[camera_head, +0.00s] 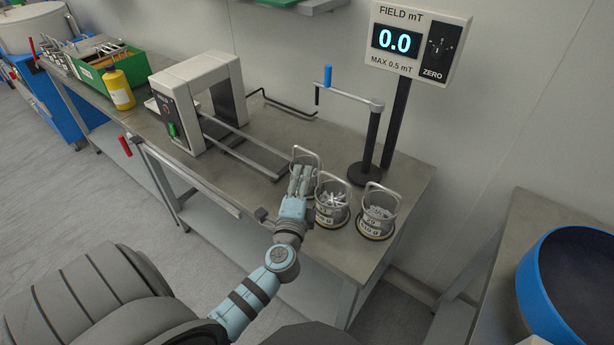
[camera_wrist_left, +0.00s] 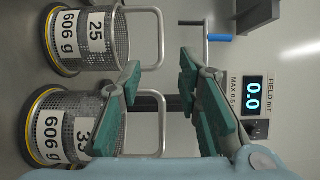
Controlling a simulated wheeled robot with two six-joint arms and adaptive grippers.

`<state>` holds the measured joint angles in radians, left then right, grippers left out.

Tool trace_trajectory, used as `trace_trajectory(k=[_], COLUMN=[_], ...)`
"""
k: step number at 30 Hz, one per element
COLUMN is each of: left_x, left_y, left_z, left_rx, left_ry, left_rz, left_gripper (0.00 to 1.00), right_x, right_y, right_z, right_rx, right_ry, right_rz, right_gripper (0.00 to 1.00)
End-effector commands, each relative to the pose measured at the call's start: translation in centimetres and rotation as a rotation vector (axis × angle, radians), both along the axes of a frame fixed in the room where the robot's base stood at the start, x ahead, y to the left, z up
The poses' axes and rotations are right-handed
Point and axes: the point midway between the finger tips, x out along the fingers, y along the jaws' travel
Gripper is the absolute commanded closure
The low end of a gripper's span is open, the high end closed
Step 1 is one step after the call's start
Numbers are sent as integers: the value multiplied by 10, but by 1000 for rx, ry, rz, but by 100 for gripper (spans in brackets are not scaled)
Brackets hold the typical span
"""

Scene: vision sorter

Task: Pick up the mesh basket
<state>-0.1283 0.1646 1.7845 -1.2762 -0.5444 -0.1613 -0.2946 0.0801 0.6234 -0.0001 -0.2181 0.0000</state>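Three mesh baskets with wire handles stand in a row near the bench's right end. They are the left basket (camera_head: 304,160), the middle basket (camera_head: 331,207) and the right basket (camera_head: 377,215). The middle and right ones hold small metal pieces. My left gripper (camera_head: 299,180) is in front of the left basket and hides much of it. In the left wrist view its fingers (camera_wrist_left: 158,76) are apart, with one basket's wire handle (camera_wrist_left: 162,122) showing between them. That view shows two labelled baskets, an upper one (camera_wrist_left: 118,45) and a lower one (camera_wrist_left: 68,108). My right gripper is out of view.
A black post (camera_head: 370,150) with a blue-handled arm stands behind the baskets, beside the field meter (camera_head: 417,42) reading 0.0. A grey coil frame (camera_head: 205,95) with rails stands to the left. A blue drum (camera_head: 540,290) is at the lower right.

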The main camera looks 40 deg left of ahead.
Motion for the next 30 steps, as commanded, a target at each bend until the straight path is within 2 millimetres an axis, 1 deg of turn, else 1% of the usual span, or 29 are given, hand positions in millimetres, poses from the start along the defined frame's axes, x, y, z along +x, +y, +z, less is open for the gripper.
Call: trace_trajectory(k=[1, 4, 6, 11, 14, 15, 18, 24, 30], left_x=[12, 35, 46, 63, 79, 86, 95, 96, 96], left_y=[7, 20, 27, 39, 53, 56, 61, 62, 62], left_z=[3, 2, 1, 2, 4, 3, 2, 2, 2], left_rx=[0, -1, -2, -4, -4, -5, -6, -6, -7], left_ry=[-2, -2, 0, 0, 0, -1, 0, 0, 0], left_rz=[1, 2, 2, 3, 4, 3, 3, 3, 3], left_gripper=[69, 69, 69, 69, 69, 69, 69, 69, 100], right_x=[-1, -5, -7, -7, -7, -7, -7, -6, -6], right_y=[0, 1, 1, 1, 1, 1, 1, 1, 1], right_z=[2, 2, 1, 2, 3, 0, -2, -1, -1], right_rx=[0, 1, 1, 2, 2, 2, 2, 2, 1], right_ry=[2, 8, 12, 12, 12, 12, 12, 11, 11], right_rz=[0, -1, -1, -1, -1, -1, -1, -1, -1], right_gripper=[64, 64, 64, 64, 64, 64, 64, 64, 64])
